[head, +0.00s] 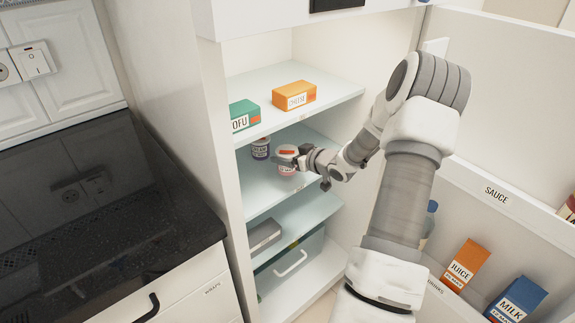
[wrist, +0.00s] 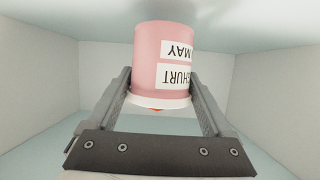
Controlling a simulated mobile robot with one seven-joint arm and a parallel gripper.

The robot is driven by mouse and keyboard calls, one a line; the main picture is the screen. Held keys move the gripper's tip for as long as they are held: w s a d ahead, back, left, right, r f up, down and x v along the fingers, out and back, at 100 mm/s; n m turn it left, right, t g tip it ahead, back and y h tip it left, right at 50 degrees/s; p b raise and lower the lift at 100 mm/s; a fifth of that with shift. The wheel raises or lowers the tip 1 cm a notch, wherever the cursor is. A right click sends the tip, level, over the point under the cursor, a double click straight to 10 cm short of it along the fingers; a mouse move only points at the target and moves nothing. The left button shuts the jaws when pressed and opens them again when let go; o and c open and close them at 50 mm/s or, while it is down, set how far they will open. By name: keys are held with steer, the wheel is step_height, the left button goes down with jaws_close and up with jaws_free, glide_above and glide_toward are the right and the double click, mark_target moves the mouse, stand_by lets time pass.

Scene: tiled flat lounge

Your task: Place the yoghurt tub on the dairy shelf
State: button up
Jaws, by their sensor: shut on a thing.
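The yoghurt tub is pink with a white lid and a printed label. It shows in the head view (head: 287,168) inside the open fridge and in the wrist view (wrist: 163,50). My gripper (head: 290,158) reaches in from the right and is shut on it; in the wrist view the fingers (wrist: 160,82) sit on both sides of the tub. The tub is over the second shelf (head: 258,192), beside a small dark-labelled tub (head: 261,148) on its left. I cannot tell whether its base touches the shelf. No dairy label is readable.
The upper shelf (head: 335,85) holds a green tofu box (head: 244,115) and an orange cheese box (head: 294,95). A grey box (head: 264,236) lies lower down, above a drawer (head: 292,265). The open door at right holds juice (head: 466,265) and milk (head: 517,300) cartons.

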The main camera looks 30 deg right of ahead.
steer(key=shift+f, duration=1.05)
steer(key=shift+b, duration=0.3)
steer(key=shift+f, duration=0.25)
steer(key=o, duration=1.4)
steer(key=shift+c, duration=0.2)
steer(key=shift+r, duration=0.25)
steer(key=p+v, duration=0.4)
steer(key=v, duration=0.8)
